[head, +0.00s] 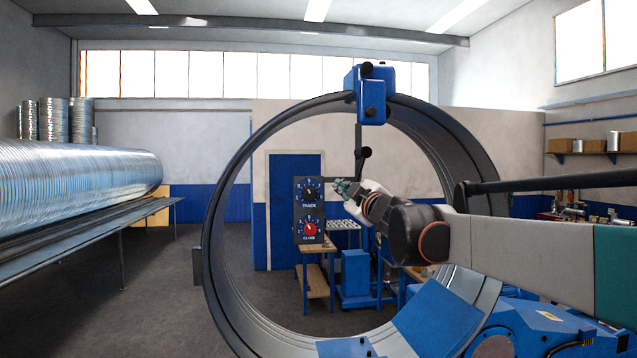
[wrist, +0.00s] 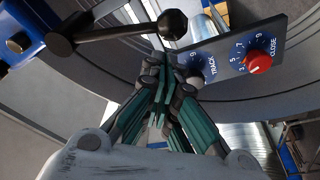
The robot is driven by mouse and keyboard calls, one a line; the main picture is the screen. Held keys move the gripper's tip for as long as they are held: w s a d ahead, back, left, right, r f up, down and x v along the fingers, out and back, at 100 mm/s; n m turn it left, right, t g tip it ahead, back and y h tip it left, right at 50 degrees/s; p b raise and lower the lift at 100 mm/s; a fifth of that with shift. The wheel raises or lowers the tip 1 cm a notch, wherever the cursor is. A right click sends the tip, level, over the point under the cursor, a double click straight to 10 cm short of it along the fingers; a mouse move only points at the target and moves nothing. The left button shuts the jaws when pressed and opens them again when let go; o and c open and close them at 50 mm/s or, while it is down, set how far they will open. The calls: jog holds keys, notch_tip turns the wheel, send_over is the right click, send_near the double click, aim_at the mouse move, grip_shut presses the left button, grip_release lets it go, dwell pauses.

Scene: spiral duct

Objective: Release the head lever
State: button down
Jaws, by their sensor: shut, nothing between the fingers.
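The head lever (head: 364,152) is a dark rod with a black ball knob. It hangs below the blue head (head: 371,95) at the top of the large ring. In the wrist view the lever (wrist: 120,33) runs from its pivot at the upper left to its ball knob (wrist: 172,24) at the top middle. My gripper (head: 342,185) is below the knob in the head view, in front of the ring's opening. In the wrist view my gripper (wrist: 168,80) has its fingers together and empty, apart from the knob in the picture. Whether anything touches the rod cannot be told.
A dark control panel (head: 309,226) with TRACK and CLOSE dials stands left of my gripper; its red CLOSE knob (wrist: 258,62) shows close by. The dark ring (head: 216,235) surrounds the work area. A long spiral duct (head: 75,185) lies on a rack at left.

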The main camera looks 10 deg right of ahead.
jog(key=shift+w+d+f, duration=0.1)
jog(key=shift+w+f, duration=0.1)
jog(key=shift+f, duration=0.05)
jog(key=shift+d, duration=0.15)
jog(key=shift+d+f+n, duration=0.15)
jog(key=shift+d+n, duration=0.05)
jog(key=shift+n, duration=0.3)
jog(key=shift+s+d+f, duration=0.1)
jog(key=shift+d, duration=0.05)
jog(key=d+n+g, duration=0.2)
jog(key=d+n, duration=0.7)
jog(key=shift+d+f+n+b, duration=0.2)
jog(key=shift+f+n+b, duration=0.15)
jog(key=shift+f+n, duration=0.05)
dwell(0.3)
